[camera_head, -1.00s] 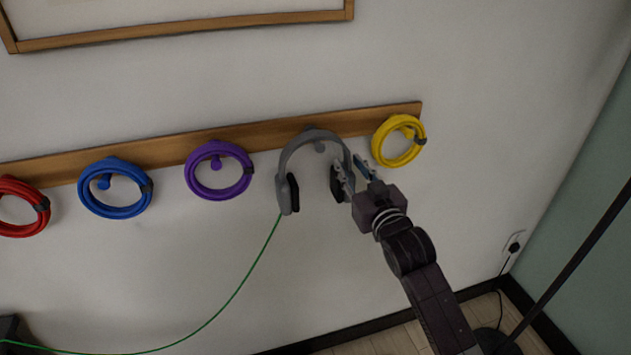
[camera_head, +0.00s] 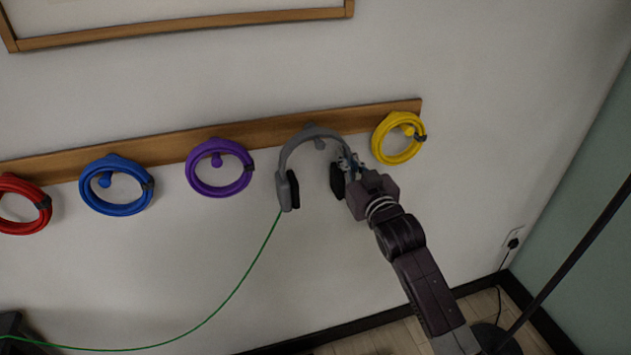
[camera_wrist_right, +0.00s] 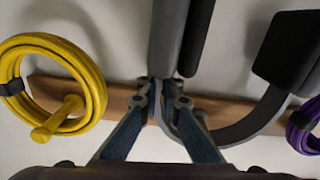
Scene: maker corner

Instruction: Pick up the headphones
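The grey headphones (camera_head: 289,158) hang by their band from a grey peg on the wooden wall rail, with dark ear pads facing inward. A green cord runs from the left ear cup down to the lower left. My right gripper (camera_head: 349,162) is at the right side of the headphones, just above the right ear cup. In the right wrist view, its fingertips (camera_wrist_right: 164,92) are closed in on both sides of the grey band arm of the headphones (camera_wrist_right: 167,40). The gripper partly hides that side. My left gripper is not in view.
The wooden rail (camera_head: 262,134) also bears a yellow coil (camera_head: 380,151) close to the right of my gripper, and purple (camera_head: 192,180), blue (camera_head: 90,197) and red (camera_head: 44,217) coils to the left. The wall below is clear. A wall outlet (camera_head: 513,239) is at the right.

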